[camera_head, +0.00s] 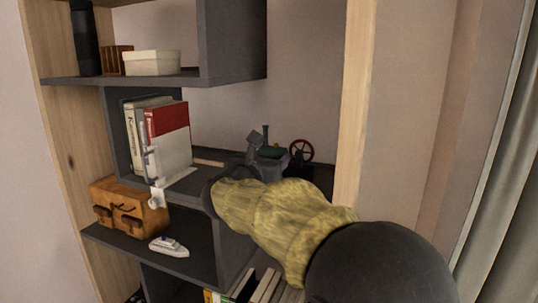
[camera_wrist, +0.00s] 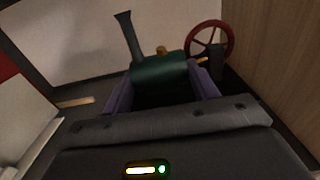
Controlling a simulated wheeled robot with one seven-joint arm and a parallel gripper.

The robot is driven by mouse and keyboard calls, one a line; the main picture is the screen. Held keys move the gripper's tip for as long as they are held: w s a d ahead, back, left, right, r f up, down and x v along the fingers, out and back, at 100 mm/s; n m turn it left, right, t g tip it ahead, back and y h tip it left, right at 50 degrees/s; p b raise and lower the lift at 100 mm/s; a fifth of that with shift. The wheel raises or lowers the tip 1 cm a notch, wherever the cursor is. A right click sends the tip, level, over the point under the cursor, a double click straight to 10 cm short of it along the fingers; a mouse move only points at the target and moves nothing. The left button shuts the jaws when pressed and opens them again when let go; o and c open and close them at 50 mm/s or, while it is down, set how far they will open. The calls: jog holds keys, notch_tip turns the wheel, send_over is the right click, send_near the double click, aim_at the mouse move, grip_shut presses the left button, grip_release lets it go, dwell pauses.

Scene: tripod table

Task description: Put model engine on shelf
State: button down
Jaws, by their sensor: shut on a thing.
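The model engine (camera_head: 272,151) has a dark green boiler, a tall chimney and a red spoked flywheel (camera_head: 301,151). It is in the middle compartment of the shelf unit (camera_head: 180,188), right of the books. In the wrist view the engine (camera_wrist: 160,72) is upright between the two purple fingers of my gripper (camera_wrist: 163,88), which is shut on it. In the head view my gripper (camera_head: 262,163) is partly hidden by my arm. The engine's underside is hidden, so I cannot tell whether it touches the shelf board.
Books (camera_head: 165,130) and a white bookend-like object (camera_head: 168,160) stand left of the engine. A wooden box (camera_head: 128,205) and a small white boat (camera_head: 169,246) are on the lower left board. A wooden side panel (camera_head: 354,90) is close on the right.

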jog(key=shift+r, duration=0.1)
jog(key=shift+f+p, duration=0.8)
jog(key=shift+f, duration=1.2)
jog(key=shift+f, duration=0.15)
jog(key=shift+c, duration=2.1)
grip_release()
jog(key=shift+f, duration=0.1)
